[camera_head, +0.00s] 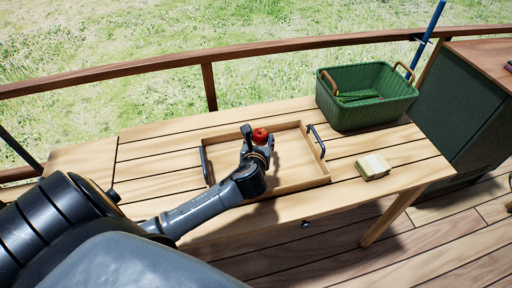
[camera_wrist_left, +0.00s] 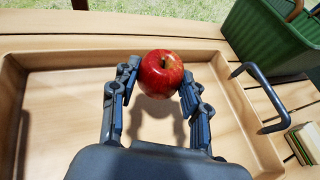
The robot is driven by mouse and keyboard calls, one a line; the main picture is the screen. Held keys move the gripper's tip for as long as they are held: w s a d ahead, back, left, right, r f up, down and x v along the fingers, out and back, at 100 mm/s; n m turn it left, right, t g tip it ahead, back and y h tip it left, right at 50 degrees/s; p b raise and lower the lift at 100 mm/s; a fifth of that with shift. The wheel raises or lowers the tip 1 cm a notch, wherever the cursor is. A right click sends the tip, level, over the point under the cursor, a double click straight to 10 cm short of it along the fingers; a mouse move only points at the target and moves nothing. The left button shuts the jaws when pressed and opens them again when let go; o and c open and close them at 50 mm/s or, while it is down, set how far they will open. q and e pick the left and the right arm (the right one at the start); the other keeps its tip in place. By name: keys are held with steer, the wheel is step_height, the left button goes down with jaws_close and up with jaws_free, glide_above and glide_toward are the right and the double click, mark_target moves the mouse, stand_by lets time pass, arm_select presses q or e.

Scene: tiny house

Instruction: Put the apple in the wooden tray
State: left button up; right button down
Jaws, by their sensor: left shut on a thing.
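The red apple (camera_head: 261,136) is between the fingers of my left gripper (camera_head: 258,143), over the wooden tray (camera_head: 300,183). In the left wrist view the apple (camera_wrist_left: 161,73) is pinched between both fingertips of the left gripper (camera_wrist_left: 160,80). A shadow lies on the tray floor below the apple, which appears held above the tray (camera_wrist_left: 60,103). The tray is shallow, with a dark handle at each end, and holds nothing else that I can see. My right gripper is not in view.
A green basket (camera_head: 351,111) with wooden handles stands on the table (camera_head: 145,155) at the back right. A small pale stack, perhaps books (camera_head: 373,166), lies right of the tray. A wooden railing (camera_head: 170,62) runs behind. The table's left part is clear.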

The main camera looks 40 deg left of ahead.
arm_select(q)
steer(key=shift+w+a+f, duration=0.25)
steer(key=shift+a+f, duration=0.25)
steer(key=shift+f, duration=0.2)
steer(key=f, duration=0.1)
steer(key=a+f, duration=0.1)
steer(key=f, duration=0.1)
steer(key=shift+w+f+b, duration=0.1)
steer(key=shift+b, duration=0.2)
steer(key=shift+d+f, duration=0.1)
steer(key=shift+f, duration=0.3)
steer(key=o, duration=1.1)
steer(key=shift+f, duration=0.1)
steer(key=v, duration=1.2)
steer(key=shift+p, duration=0.3)
